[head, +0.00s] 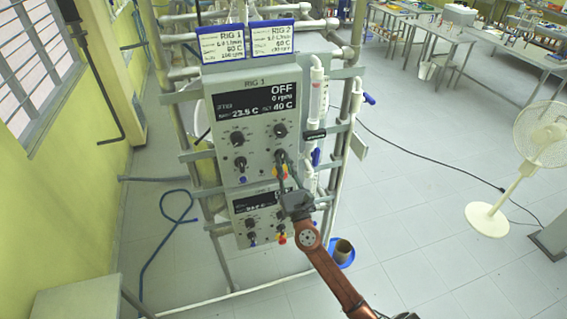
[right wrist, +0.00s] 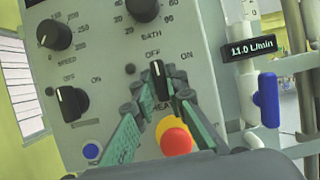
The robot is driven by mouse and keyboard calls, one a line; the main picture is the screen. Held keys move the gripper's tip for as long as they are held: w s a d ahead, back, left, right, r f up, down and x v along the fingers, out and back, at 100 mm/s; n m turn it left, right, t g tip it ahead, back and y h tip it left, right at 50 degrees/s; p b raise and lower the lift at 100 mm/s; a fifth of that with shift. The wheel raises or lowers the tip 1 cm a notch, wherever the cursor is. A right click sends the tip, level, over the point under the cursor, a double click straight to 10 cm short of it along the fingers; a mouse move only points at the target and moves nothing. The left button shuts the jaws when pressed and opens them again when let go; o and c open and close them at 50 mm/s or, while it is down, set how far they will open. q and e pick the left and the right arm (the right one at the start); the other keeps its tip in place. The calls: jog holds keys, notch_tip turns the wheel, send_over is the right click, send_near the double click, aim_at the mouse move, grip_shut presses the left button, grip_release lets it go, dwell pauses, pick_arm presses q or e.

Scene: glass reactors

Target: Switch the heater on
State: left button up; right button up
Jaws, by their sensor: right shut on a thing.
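The RIG 1 control box (head: 215,83) is pale grey with a dark display (head: 255,102) reading OFF, 0 rpm, 23.5 C and set 40 C. In the right wrist view the heater knob (right wrist: 157,75) is black with a white pointer line, its label partly hidden, with OFF and ON above. The pointer points up, near OFF. My right gripper (right wrist: 160,84) is shut on this knob, one finger on each side. In the head view my right gripper (head: 285,164) covers most of the knob. My left gripper is not in view.
A stir knob (right wrist: 69,104) and blue button (right wrist: 91,151) sit left of the heater knob. A red and yellow emergency button (right wrist: 175,139) is just below. A flow meter (right wrist: 254,48) and blue valve (right wrist: 266,98) stand right. A second control box (head: 240,222) is below.

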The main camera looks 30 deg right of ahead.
grip_shut()
jog(key=shift+m, duration=0.4)
jog(key=m+h, duration=0.2)
jog(key=shift+m+g, duration=0.3)
jog(key=m+g+h, duration=0.1)
jog(key=m+h, duration=0.1)
jog(key=m, duration=0.3)
jog(key=shift+a, duration=0.15)
jog(key=m+g+h, duration=0.1)
jog(key=m+g, duration=0.1)
jog(key=m, duration=0.2)
jog(key=shift+r+m, duration=0.1)
jog(key=shift+m, duration=0.2)
jog(key=shift+m+g+h+p, duration=0.4)
jog(key=shift+m+g+h, duration=0.2)
jog(key=shift+m, duration=1.2)
